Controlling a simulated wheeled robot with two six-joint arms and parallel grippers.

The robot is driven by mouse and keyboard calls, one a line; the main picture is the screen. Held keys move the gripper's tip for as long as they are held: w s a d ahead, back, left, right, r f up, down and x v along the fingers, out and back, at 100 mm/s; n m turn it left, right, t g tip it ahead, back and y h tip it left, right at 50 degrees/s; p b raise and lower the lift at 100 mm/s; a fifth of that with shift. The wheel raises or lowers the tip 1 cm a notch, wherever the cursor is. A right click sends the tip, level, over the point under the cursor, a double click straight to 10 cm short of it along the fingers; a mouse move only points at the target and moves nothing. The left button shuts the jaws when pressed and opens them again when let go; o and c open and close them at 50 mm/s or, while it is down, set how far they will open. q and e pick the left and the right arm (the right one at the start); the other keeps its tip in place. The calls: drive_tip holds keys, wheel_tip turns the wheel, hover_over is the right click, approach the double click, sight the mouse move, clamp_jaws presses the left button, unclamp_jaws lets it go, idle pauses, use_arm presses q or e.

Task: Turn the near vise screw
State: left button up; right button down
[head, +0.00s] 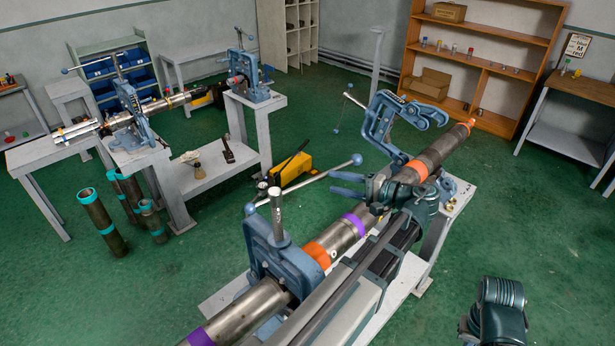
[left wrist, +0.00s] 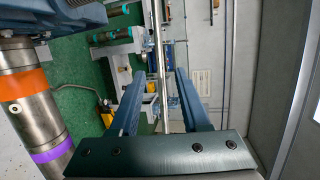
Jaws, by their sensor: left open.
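The near vise (head: 283,262) is a blue yoke clamped over a long steel pipe (head: 345,232) with orange and purple bands. Its upright screw (head: 277,212) carries a slanting handle bar (head: 310,182) with a blue ball at each end. My left gripper (head: 332,184) is open, its two blue fingers pointing left, just below the bar's right part in the head view. In the left wrist view a metal bar (left wrist: 160,60) runs between the spread fingers (left wrist: 158,85). I cannot tell whether they touch it. My right gripper is out of view.
A second vise (head: 395,125) with its yoke swung open stands behind, at the pipe's far end. A yellow tool (head: 292,170) lies on the green floor. Benches with more vises (head: 132,115) stand at the back left. Floor at the right is clear.

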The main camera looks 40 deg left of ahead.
sight(314, 178)
use_arm(q)
drive_tip(key=b+x, duration=0.1)
drive_tip(key=x, duration=0.9)
drive_tip(key=shift+a, duration=0.1)
drive_tip(key=shift+c, duration=0.2)
clamp_jaws()
drive_tip(key=shift+f, duration=0.1)
idle(0.9)
